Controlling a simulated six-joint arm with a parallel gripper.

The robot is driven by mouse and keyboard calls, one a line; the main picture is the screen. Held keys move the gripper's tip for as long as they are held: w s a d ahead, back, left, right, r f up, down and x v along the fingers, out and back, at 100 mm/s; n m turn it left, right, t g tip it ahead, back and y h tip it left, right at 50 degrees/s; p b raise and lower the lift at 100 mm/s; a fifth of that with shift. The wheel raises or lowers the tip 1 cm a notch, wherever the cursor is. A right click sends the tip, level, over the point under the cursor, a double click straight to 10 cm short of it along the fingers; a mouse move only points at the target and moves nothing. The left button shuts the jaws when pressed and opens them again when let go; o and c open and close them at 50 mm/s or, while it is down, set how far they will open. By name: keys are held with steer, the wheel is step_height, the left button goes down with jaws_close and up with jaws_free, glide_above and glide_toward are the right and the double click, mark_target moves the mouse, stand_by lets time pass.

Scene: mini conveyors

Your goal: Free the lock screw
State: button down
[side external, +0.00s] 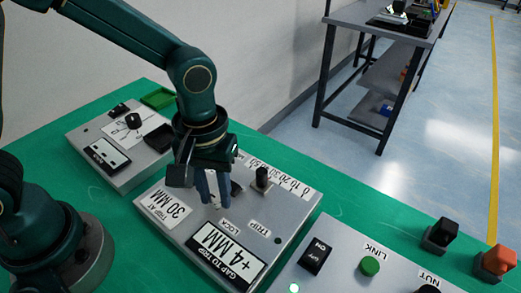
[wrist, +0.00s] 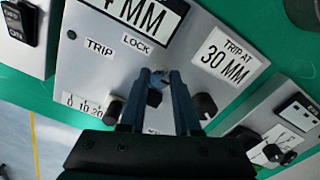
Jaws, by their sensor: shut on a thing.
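The grey trip panel (side external: 184,245) lies on the green bench. Its labels read LOCK, TRIP, TRIP AT 30 MM and GAP TO TRIP +4 MM. My gripper (side external: 213,197) points down at the panel, just behind the LOCK label (side external: 224,222). In the wrist view my gripper (wrist: 161,76) has its two fingers close together beside the LOCK label, shut on the lock screw (wrist: 155,97). The screw is mostly hidden between the fingers, and its turn cannot be read.
A black knob (side external: 262,178) stands by the panel's number scale; another dark knob (wrist: 204,106) is close beside my fingers. A second grey box (side external: 94,133) lies to the left. A control box with a green LINK button (side external: 370,266) lies to the right.

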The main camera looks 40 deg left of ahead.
mark_target(216, 198)
stand_by(0.3)
steer(key=c, duration=0.6)
jaws_free()
steer(key=shift+r, duration=2.6)
